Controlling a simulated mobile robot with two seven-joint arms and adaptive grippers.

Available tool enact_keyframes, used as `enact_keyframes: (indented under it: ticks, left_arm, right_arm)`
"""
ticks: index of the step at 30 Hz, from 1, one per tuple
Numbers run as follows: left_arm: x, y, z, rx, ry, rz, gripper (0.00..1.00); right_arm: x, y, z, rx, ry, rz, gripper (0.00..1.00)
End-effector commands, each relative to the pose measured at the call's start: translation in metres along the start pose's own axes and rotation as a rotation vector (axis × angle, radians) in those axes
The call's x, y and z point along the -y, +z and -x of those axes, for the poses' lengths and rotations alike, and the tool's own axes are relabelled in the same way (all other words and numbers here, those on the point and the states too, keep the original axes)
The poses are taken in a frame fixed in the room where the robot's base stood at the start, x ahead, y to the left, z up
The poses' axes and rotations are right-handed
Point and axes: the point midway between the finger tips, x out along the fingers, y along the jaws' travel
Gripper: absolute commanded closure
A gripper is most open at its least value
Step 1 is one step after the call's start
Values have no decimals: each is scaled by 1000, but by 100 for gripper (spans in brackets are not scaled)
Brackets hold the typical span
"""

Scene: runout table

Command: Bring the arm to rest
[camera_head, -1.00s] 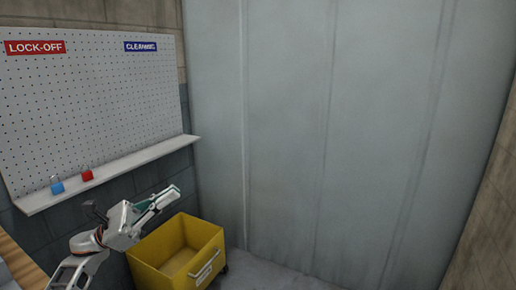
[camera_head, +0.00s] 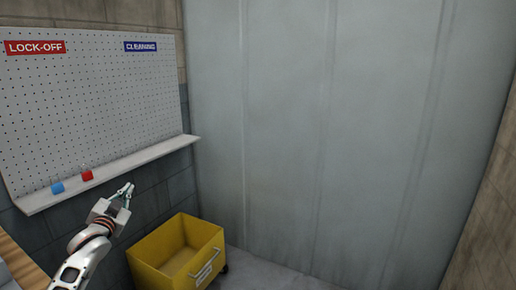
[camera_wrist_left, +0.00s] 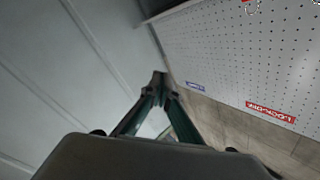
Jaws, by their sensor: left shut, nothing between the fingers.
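My left gripper (camera_head: 125,191) is in the camera_head view at lower left, below the shelf and left of the yellow bin. Its fingers point up and to the right. In the left wrist view the two fingers (camera_wrist_left: 158,88) meet at their tips with nothing between them. My left arm (camera_head: 84,255) comes in from the bottom left. My right gripper is in neither view.
A yellow bin (camera_head: 146,270) on the floor is empty. A shelf (camera_head: 130,161) under the white pegboard (camera_head: 95,100) bears a blue padlock (camera_head: 57,187) and a red padlock (camera_head: 87,175). A wooden edge (camera_head: 18,262) shows at lower left. Grey panels (camera_head: 330,120) fill the back.

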Motion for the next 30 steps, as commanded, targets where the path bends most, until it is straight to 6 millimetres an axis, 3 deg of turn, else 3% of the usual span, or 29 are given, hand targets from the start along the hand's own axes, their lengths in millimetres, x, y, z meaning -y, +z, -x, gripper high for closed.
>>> enact_keyframes:
  ticks: [2, 8, 14, 21, 27, 30]
  left_arm:
    - [-6, 19, 1, 75, 19, 109, 100]
    - [-71, 58, 43, 127, 99, 133, 100]
    - [-145, 99, 108, 180, 193, 149, 100]
    - [-243, 146, 230, 271, 333, 198, 100]
    - [-306, 166, 351, 362, 441, 263, 100]
    - [-327, 169, 410, 410, 485, 299, 100]
  right_arm:
    - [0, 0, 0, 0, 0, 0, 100]
    - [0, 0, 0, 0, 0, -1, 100]
    - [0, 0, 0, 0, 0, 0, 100]
    - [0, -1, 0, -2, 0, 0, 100]
    - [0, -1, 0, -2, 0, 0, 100]
    - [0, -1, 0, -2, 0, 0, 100]
